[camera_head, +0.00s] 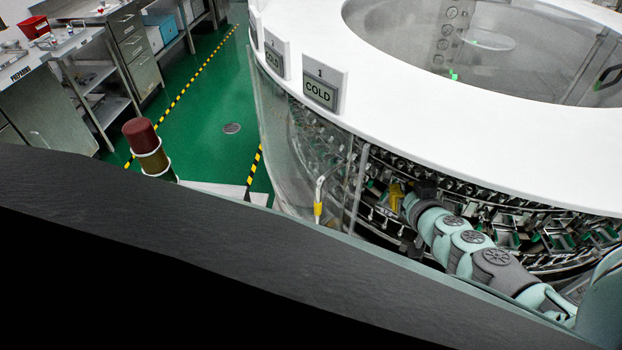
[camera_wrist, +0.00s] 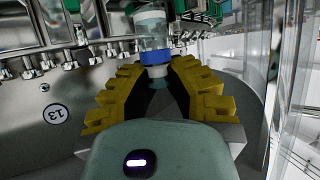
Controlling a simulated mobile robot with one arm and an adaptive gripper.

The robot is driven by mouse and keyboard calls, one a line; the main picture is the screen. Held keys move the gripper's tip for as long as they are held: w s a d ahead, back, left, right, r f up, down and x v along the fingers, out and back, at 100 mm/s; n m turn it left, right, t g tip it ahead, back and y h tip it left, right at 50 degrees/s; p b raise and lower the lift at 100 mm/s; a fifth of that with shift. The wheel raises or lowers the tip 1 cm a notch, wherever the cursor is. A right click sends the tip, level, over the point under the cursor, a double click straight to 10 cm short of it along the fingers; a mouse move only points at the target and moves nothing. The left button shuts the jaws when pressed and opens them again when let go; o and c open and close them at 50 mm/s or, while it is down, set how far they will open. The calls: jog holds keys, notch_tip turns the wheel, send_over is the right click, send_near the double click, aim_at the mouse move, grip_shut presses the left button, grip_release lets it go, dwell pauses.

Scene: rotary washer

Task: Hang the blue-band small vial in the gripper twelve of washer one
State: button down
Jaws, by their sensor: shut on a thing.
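The blue-band vial (camera_wrist: 153,40) is clear with a pale end and a blue band, and stands roughly upright in the wrist view. My gripper (camera_wrist: 157,72) has yellow stepped fingers shut on its lower part, near the band. In the head view my gripper (camera_head: 396,196) is at the washer's opening, among the rack hardware; the vial cannot be made out there. The washer's metal clips (camera_wrist: 45,62) with nozzles line the upper left of the wrist view, close to the vial. Which clip is number twelve I cannot tell.
A round label (camera_wrist: 55,113) reading 13, upside down, is on the metal wall left of my gripper. Clear panels (camera_wrist: 284,80) stand close on the right. The washer's white top (camera_head: 470,125) overhangs the opening, with a COLD sign (camera_head: 321,90).

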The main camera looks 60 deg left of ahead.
jog(key=w+a+f+b, duration=0.1)
jog(key=a+f+b, duration=0.1)
jog(key=w+a+f+b, duration=0.2)
jog(key=b, duration=0.1)
jog(key=shift+a+f, duration=0.1)
jog(key=shift+a, duration=0.05)
dwell(0.3)
jog(key=shift+w, duration=0.1)
jog(key=shift+f+b, duration=0.35)
jog(key=shift+f, duration=0.05)
jog(key=c, duration=1.3)
grip_release()
jog(key=shift+c, duration=0.2)
